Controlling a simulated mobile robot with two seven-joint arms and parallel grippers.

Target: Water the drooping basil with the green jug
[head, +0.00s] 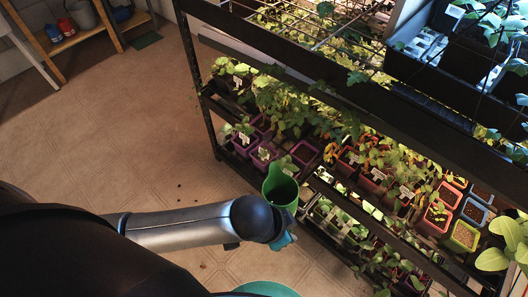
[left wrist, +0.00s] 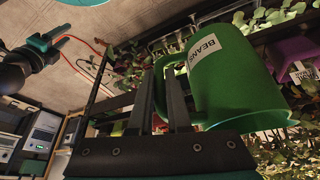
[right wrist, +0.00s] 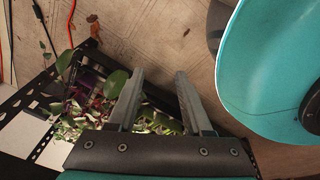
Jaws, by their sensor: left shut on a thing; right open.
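The green jug (head: 279,187) is held at the front of the rack by my left gripper (head: 286,238); its open mouth faces up toward the head camera. In the left wrist view the jug (left wrist: 238,80) carries a white label, and my left fingers (left wrist: 165,92) are shut at its handle. My right gripper (right wrist: 155,92) is open and empty in the right wrist view, with rack and leaves beyond it. Plants in purple pots (head: 262,155) stand just behind the jug on the shelf. I cannot tell which plant is the drooping basil.
The dark rack (head: 213,125) holds several potted plants with white tags. Its upper shelf edge (head: 330,95) overhangs the pots. Orange and blue pots (head: 475,211) stand at right. The tiled floor (head: 110,130) is clear at left; a wooden shelf (head: 75,42) stands far back.

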